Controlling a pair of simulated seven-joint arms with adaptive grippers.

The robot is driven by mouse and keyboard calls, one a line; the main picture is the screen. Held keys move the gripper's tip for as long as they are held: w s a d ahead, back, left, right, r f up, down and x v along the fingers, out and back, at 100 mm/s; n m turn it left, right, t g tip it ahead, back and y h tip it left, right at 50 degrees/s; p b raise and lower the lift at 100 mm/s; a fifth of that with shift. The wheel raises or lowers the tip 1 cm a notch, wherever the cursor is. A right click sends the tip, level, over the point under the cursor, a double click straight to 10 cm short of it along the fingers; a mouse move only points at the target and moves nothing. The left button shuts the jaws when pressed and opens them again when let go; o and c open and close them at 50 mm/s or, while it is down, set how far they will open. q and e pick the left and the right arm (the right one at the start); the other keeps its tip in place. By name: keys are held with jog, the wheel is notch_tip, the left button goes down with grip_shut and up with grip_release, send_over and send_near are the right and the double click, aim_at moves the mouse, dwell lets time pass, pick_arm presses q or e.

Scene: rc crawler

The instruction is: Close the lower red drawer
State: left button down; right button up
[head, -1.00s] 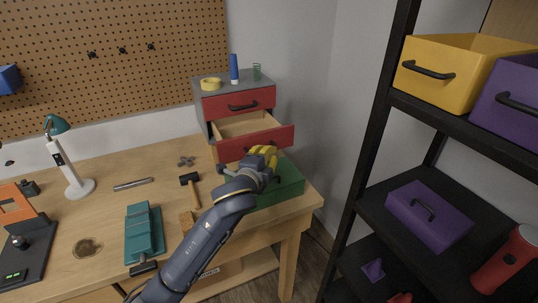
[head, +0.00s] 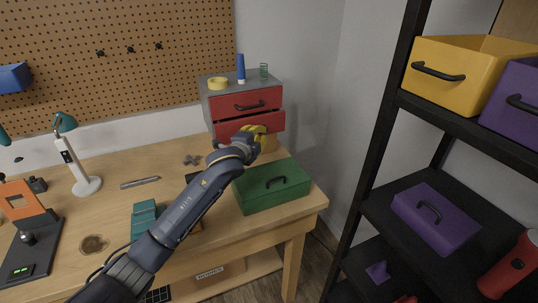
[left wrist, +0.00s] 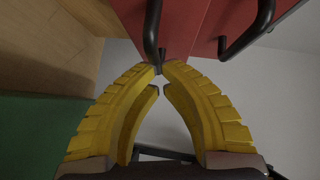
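The lower red drawer (head: 268,121) is in the grey cabinet (head: 216,100) on the workbench. Its front stands out a little beyond the closed upper red drawer (head: 250,102). My left gripper (head: 262,142) is in front of the lower drawer and hides part of its front and its handle in the head view. In the left wrist view, the yellow fingers (left wrist: 158,72) arch together, tips nearly meeting at the lower drawer's black handle (left wrist: 152,30). I cannot tell whether the handle is between the tips. My right gripper is not in view.
A green toolbox (head: 272,187) sits in front of the cabinet, close to my left gripper. Yellow tape (head: 218,83), a blue tube (head: 241,68) and a green spring (head: 264,72) stand on the cabinet. A black shelf (head: 465,125) with bins is at the right.

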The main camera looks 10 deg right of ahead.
pick_arm(q)
jog(key=shift+w+a, duration=0.15)
jog(key=shift+w, duration=0.45)
jog(key=shift+w+a, duration=0.15)
jog(key=shift+w, duration=0.4)
